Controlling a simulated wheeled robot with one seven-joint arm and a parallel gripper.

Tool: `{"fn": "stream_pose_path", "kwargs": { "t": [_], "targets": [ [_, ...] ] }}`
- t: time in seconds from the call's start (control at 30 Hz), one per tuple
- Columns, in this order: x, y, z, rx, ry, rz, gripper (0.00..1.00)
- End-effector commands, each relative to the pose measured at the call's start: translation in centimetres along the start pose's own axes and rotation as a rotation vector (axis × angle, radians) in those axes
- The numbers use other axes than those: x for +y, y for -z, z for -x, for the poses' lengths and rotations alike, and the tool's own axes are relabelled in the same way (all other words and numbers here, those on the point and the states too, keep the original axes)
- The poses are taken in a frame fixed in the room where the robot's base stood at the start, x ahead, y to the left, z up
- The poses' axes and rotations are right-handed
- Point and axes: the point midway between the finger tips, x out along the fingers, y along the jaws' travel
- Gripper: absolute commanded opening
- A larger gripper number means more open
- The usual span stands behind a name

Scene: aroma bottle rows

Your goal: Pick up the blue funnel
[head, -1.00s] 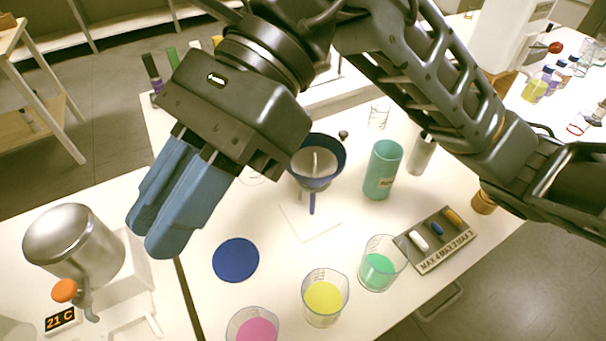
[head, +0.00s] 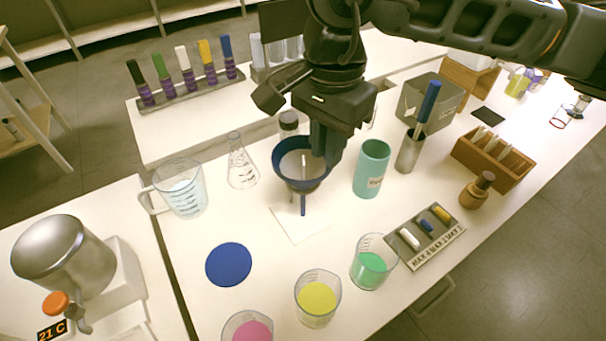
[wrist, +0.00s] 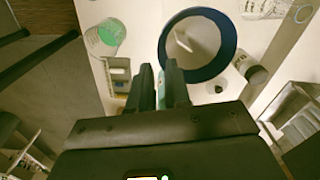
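The blue funnel (head: 289,180) stands upright left of the teal cup, its stem over a white square. A pale shape shows inside its bowl. In the wrist view its round dark-blue rim (wrist: 229,62) lies just right of and beyond my fingertips. My gripper (head: 325,155) points down at the funnel's right side, and its fingers hide part of the rim in the head view. In the wrist view my gripper (wrist: 160,68) has a narrow gap between its fingers with nothing clearly held there. I cannot tell whether a finger touches the rim.
The teal cup (head: 371,170) stands close on the right. A flask (head: 241,168) and a beaker (head: 182,190) stand left. Beakers with green (head: 369,270), yellow (head: 317,300) and pink liquid are in front. A blue disc (head: 229,264) lies flat at front left.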

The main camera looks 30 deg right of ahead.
Motion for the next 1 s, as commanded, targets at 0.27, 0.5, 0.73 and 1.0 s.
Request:
{"fn": "stream_pose_path", "kwargs": {
  "t": [0.27,0.5,0.73,1.0],
  "targets": [
    [0.0,-0.1,-3.4,-0.005,-0.002,-0.003,0.17],
    [-0.1,-0.1,-4.3,-0.003,0.001,-0.001,0.17],
    [-0.1,-0.1,-4.3,-0.003,0.001,-0.001,0.06],
    [-0.1,-0.1,-4.3,-0.003,0.0,-0.001,0.0]
  ]
}}
